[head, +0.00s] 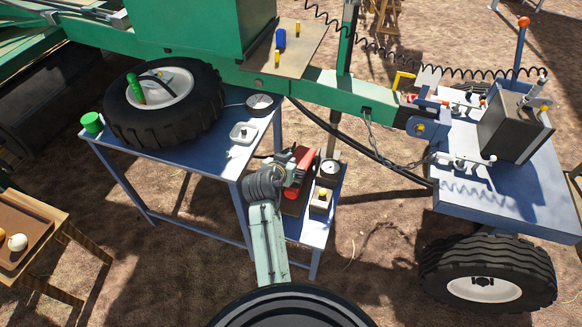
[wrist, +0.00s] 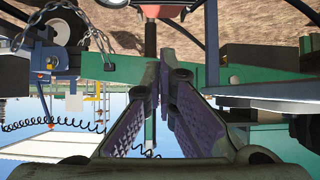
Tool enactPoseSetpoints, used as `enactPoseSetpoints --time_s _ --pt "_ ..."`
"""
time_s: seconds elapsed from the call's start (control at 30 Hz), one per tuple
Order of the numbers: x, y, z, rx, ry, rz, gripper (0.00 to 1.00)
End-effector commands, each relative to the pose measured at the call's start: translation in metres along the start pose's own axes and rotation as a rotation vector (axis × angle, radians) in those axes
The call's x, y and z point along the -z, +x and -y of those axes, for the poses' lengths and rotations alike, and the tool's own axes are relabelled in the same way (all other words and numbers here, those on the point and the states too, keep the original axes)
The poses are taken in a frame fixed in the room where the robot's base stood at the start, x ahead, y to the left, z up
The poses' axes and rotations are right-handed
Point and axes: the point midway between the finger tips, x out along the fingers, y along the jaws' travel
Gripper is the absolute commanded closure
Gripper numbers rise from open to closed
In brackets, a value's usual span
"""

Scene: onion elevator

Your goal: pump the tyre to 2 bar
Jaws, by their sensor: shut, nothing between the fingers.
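The black tyre (head: 207,104) lies flat on the blue bench (head: 200,160) at the upper left of the head view, with a white rim. A green-handled tool (head: 136,88) rests on the rim, with a dark hose or lever beside it. A round gauge (head: 260,104) and a white fitting (head: 243,132) lie on the bench to the right of the tyre. My gripper (wrist: 163,85) is shut and empty in the wrist view. In the head view it is by the red machine (head: 301,165), largely hidden by my wrist; I cannot tell whether they touch.
A small dial (head: 330,168) and a yellow-topped box (head: 322,195) stand right of the red machine. A green cup (head: 92,122) is at the bench's left corner. A green beam (head: 340,90) crosses behind. A blue trailer (head: 510,190) stands right. Bare ground lies between.

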Motion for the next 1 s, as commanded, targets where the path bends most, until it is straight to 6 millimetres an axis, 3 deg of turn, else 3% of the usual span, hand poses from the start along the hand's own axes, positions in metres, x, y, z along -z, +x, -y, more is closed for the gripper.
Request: enactPoseSetpoints --time_s 0.17,0.3,0.43,1.0 --pt "0.002 0.037 0.0 -0.001 0.001 0.002 1.0" --pt "-0.022 0.041 0.0 0.001 -0.003 0.003 1.0" --pt "-0.033 0.044 0.0 0.0 -0.001 0.001 1.0" --pt "-0.045 0.049 0.0 -0.001 -0.001 -0.02 1.0"
